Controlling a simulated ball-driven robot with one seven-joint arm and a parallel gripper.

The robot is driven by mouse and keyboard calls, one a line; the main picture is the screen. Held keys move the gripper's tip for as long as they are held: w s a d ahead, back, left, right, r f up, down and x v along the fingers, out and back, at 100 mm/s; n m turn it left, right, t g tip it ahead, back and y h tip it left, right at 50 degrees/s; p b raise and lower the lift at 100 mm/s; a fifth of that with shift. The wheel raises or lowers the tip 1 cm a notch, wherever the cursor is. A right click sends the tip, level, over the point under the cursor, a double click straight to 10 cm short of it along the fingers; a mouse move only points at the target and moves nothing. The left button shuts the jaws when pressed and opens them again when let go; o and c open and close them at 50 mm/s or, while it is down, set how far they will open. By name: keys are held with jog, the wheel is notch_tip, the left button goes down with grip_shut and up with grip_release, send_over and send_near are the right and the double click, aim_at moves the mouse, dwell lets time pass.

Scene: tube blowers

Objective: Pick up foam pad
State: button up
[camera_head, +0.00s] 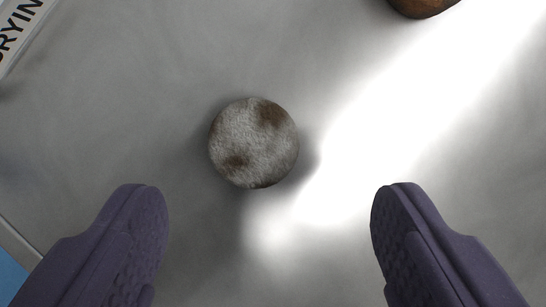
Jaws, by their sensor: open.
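The foam pad (250,150) is a round grey piece with brown stains, lying on the grey surface just left of the picture's middle. My gripper (258,195) is open, with one dark purple finger at the lower left and the other at the lower right. The pad appears between and a little above the fingertips in the picture, nearer the left one. Neither finger appears to touch it, and nothing is held. How high the fingers are above the surface I cannot tell.
A brown rounded object (424,5) is cut off at the top edge. A white sign (18,28) with dark letters is at the top left. A blue patch (10,283) with a pale edge is at the lower left. Bright glare crosses the right side. The surface around the pad is clear.

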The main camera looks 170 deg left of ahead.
aim_at(252, 142)
jog(key=x, duration=0.2)
jog(key=b+x, duration=0.1)
jog(key=x, duration=0.3)
jog(key=shift+w+a+r+b, duration=0.1)
jog(key=shift+w+a+b, duration=0.1)
jog(key=shift+a+b, duration=0.15)
jog(key=c, duration=1.1)
